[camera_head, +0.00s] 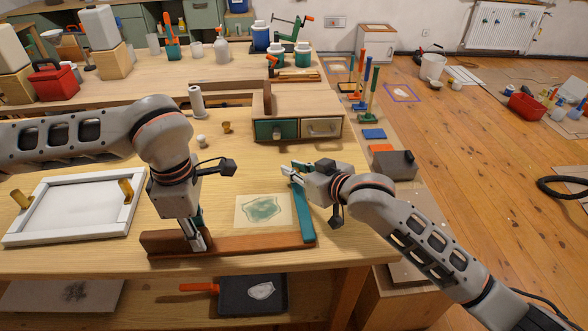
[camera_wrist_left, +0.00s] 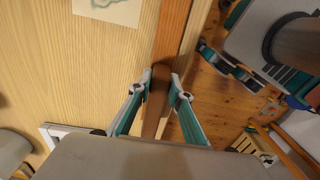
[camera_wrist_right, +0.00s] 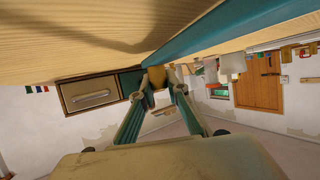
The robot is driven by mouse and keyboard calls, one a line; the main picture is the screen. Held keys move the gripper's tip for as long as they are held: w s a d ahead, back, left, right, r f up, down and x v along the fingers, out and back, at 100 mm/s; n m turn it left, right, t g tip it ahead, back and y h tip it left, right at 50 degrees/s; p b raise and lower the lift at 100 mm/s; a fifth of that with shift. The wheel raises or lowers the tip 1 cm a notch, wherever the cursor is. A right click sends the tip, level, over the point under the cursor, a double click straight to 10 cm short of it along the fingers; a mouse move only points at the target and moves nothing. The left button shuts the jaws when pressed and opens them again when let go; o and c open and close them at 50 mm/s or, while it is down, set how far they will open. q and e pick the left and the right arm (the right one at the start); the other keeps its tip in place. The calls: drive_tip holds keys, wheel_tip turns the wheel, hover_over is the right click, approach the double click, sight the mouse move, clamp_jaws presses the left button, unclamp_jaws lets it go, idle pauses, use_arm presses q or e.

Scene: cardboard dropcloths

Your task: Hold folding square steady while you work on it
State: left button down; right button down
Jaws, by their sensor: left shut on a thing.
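The folding square has a brown wooden leg (camera_head: 262,243) along the table's front edge and a teal leg (camera_head: 303,214) running back from its right end, roughly at a right angle. My left gripper (camera_head: 197,240) is shut on the wooden leg near its left part; the left wrist view shows the wood (camera_wrist_left: 157,90) between the fingertips (camera_wrist_left: 160,82). My right gripper (camera_head: 289,170) is at the far end of the teal leg. In the right wrist view its fingertips (camera_wrist_right: 160,90) are apart, with the teal leg (camera_wrist_right: 235,28) passing above them. I see nothing clasped there.
A sheet with a green print (camera_head: 262,210) lies inside the square's corner. A white frame (camera_head: 75,208) with brass pieces lies left. A small drawer box (camera_head: 297,128) stands behind, and a grey block with an orange end (camera_head: 394,162) stands right.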

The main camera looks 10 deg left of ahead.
drive_tip(key=shift+d+m, duration=0.3)
drive_tip(key=c, duration=1.9)
unclamp_jaws()
drive_tip(key=shift+w, duration=0.1)
drive_tip(key=shift+d, duration=0.1)
drive_tip(key=v, duration=1.2)
drive_tip(key=shift+s+a, duration=0.2)
drive_tip(key=shift+a, duration=0.05)
use_arm(q)
drive_tip(key=c, duration=1.8)
unclamp_jaws()
drive_tip(key=shift+o, duration=0.2)
